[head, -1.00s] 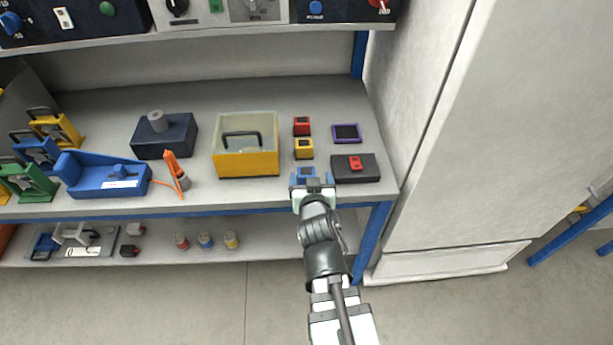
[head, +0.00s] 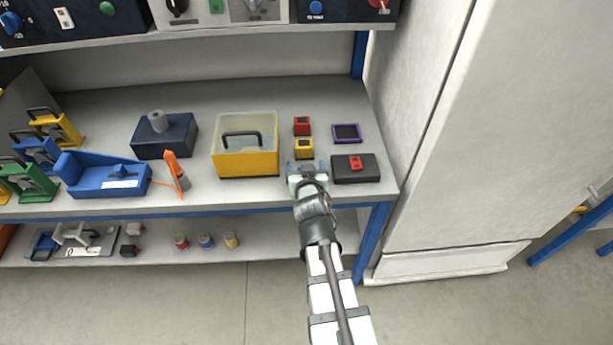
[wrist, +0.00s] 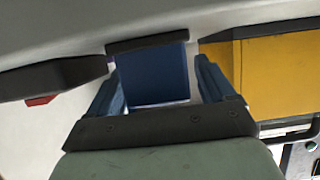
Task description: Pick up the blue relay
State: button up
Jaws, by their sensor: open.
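The blue relay (wrist: 152,75) shows in the wrist view as a blue block with a dark edge at its top. It lies between the two blue fingers of my gripper, with pale gaps visible beside it. In the head view my gripper (head: 305,169) is over the front of the bench, just in front of the yellow relay (head: 304,147). It is open and hides the blue relay there. I cannot tell whether either finger touches the relay.
A red relay (head: 302,125) stands behind the yellow one. A purple-framed piece (head: 346,133) and a black block with a red part (head: 366,172) are to the right. A yellow box (head: 247,164) with a clear lid stands to the left. The shelf above overhangs the bench.

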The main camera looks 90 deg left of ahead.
jog(key=c, duration=1.1)
